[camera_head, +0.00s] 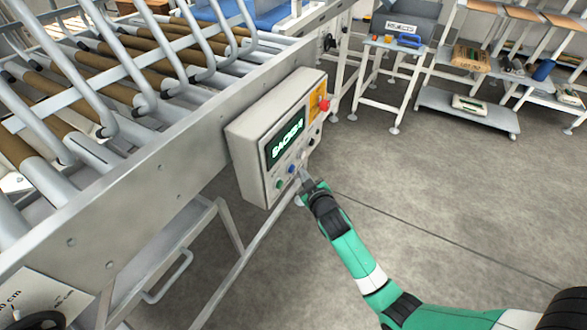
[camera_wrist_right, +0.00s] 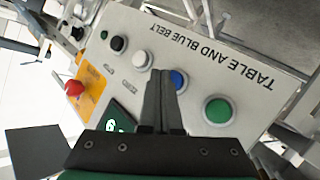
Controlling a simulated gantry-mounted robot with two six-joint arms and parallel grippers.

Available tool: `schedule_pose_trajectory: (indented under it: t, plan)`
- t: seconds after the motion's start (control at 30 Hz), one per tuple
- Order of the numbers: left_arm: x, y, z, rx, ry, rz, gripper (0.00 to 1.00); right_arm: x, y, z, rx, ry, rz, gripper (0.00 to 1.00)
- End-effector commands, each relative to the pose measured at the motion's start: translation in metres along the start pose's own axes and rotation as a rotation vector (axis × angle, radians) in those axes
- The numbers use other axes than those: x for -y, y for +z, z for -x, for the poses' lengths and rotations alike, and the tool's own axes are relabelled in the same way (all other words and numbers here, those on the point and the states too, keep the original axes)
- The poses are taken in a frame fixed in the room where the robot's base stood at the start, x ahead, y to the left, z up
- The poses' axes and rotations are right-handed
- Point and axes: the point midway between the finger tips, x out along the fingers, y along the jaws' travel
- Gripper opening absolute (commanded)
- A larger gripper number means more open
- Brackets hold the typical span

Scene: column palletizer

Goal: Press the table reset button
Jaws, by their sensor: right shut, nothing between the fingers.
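The control box (camera_head: 252,150) is mounted on the side of the conveyor frame, its face turned to the right. In the right wrist view its face (camera_wrist_right: 250,72) reads "TABLE AND BLUE BELT". It carries a green button (camera_wrist_right: 218,110), a blue button (camera_wrist_right: 178,79), a white button (camera_wrist_right: 140,60) and a black knob (camera_wrist_right: 117,43). Small labels beside them are too small to read surely. My right gripper (camera_head: 303,173) is shut and empty, pointing at the box. In the right wrist view its fingertips (camera_wrist_right: 161,73) overlap the blue button's left edge; contact cannot be told. My left gripper is not in view.
A red mushroom button (camera_head: 324,103) sits on a yellow plate at the box's far end. A lit screen (camera_head: 285,137) is on the box. The roller conveyor's metal side rail (camera_head: 150,185) runs behind it. The grey floor (camera_head: 430,190) to the right is open.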

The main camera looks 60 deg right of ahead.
Motion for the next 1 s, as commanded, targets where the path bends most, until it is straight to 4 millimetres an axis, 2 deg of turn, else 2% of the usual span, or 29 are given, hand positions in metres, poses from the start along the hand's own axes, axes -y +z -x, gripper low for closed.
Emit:
schedule_pose_trajectory:
  t: [0.17,0.63,1.0]
  plan:
    - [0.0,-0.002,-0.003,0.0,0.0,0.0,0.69,-0.002,0.001,0.002,0.001,0.0,0.001,0.0]
    - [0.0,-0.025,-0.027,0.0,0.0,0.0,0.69,-0.025,0.022,0.033,0.002,0.0,0.001,0.0]
    - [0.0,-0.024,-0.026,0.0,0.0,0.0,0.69,-0.025,0.025,0.035,0.0,0.0,0.001,0.0]
